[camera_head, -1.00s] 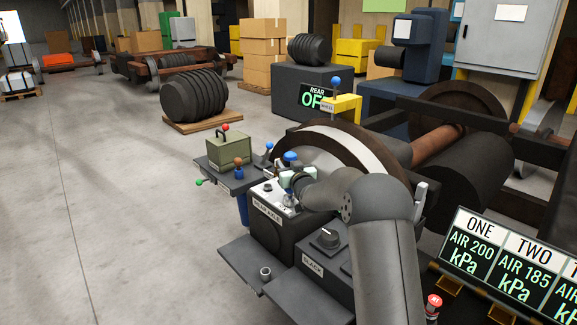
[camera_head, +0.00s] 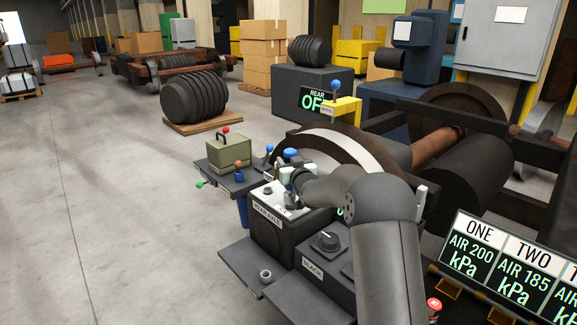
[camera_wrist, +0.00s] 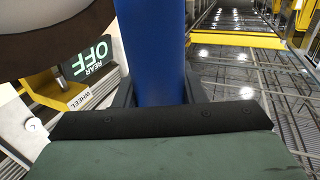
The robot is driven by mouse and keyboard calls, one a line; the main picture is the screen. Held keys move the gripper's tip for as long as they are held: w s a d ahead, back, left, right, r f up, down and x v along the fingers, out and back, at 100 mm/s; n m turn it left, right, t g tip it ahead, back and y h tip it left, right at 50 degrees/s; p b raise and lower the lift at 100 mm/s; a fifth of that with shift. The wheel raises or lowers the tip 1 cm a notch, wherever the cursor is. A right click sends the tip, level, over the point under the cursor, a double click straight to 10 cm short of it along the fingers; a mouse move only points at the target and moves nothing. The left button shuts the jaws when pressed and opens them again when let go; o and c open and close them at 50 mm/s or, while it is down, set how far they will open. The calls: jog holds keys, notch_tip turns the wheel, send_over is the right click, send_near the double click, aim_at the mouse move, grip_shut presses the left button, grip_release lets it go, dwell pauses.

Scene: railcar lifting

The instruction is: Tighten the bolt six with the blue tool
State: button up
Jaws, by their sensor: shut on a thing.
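My gripper (camera_wrist: 158,98) is shut on the blue tool, whose thick blue shaft (camera_wrist: 156,45) stands between the jaws in the wrist view. The tool's far end is out of that view. In the head view my arm reaches over the dark box labelled REAR AXLE (camera_head: 266,216), and the gripper is small and partly hidden by my own arm. A blue cap (camera_head: 291,153) shows just above it, probably the tool's top. The box has a pale top plate (camera_head: 272,201) with small fittings. I cannot tell which is bolt six, or whether the tool touches one.
A box labelled BLACK with a knob (camera_head: 326,241) stands close on the near side. A green case (camera_head: 228,150) sits on a side shelf. The large wheel (camera_head: 345,145) and a yellow bracket (camera_head: 341,108) are just behind. Open floor (camera_head: 110,200) lies left.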

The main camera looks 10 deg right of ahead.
jog(key=shift+r+p, duration=0.7)
jog(key=shift+r, duration=1.6)
